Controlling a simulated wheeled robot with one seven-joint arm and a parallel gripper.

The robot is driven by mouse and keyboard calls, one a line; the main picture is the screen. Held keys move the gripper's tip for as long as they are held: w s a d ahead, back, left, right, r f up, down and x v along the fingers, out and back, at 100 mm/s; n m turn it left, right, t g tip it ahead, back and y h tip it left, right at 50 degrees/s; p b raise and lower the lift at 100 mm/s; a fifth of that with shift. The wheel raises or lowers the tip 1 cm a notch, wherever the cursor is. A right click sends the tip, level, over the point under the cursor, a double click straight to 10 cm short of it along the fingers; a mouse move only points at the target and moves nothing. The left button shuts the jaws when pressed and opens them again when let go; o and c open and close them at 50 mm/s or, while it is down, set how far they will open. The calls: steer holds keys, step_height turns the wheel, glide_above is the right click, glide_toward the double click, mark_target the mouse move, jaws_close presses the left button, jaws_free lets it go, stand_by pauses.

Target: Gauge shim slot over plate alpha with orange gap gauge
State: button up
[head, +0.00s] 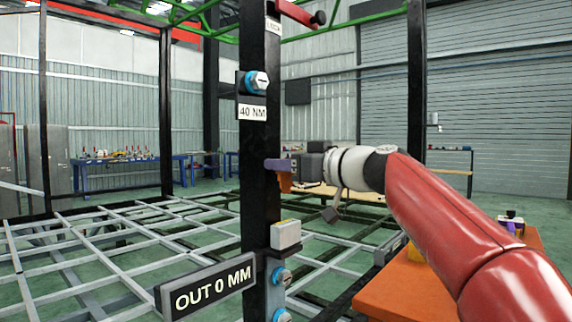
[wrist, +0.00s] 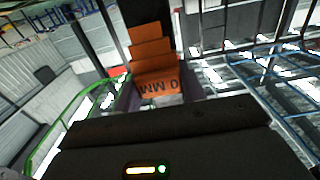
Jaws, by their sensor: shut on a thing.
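My gripper (head: 279,165) has purple fingers and is shut on the orange gap gauge (head: 285,184), in front of the black post (head: 260,135) at mid height. In the wrist view the stepped gauge (wrist: 152,62) lies between the fingers, its narrow end pointing at the dark post (wrist: 139,12). Part of its lettering reads "0 MM". I cannot tell whether the gauge touches the post. A pale grey block (head: 286,235) sits on a small dark ledge on the post, below the gripper and apart from it. No plate is labelled alpha, and I cannot make out the shim slot.
The post carries a blue-collared bolt (head: 257,82) above a "40 NM" label (head: 252,113), and two blue bolts (head: 282,277) low down. A grey frame grid (head: 110,245) lies behind. An orange table (head: 415,290) stands right.

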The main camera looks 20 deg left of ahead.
mark_target(287, 192)
steer(key=shift+f+b, duration=0.1)
steer(key=shift+b, duration=0.2)
step_height(287, 192, down, 6)
steer(key=b, duration=0.6)
steer(key=shift+r, duration=0.25)
steer(key=shift+f+b, duration=1.45)
steer(key=shift+b, duration=0.7)
stand_by(1.2)
steer(key=shift+r, duration=0.1)
stand_by(1.0)
steer(key=shift+r+p, duration=3.65)
steer(key=shift+r, duration=0.3)
